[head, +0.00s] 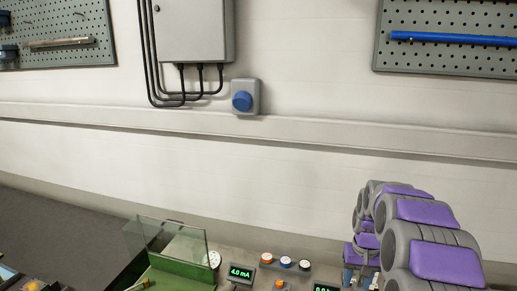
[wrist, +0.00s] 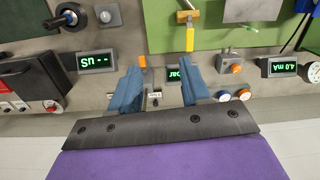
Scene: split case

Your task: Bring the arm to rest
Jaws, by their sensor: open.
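My gripper (wrist: 160,76) is open in the wrist view, with its two blue fingers apart and nothing held between them. It is over the instrument bench panel (wrist: 158,50), which appears upside down there. A small green-lit display (wrist: 180,74) shows between the fingers, partly hidden by the right one. In the head view my grey and purple arm is folded at the lower right, in front of the wall. Blue parts at its lower end are too small to read clearly.
The bench carries a 4.0 mA display (head: 241,273), a clear upright pane (head: 172,247) and several round-capped parts (head: 285,262). The wrist view shows a yellow-handled valve (wrist: 190,38), a black box (wrist: 32,78) and a knob (wrist: 68,19).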

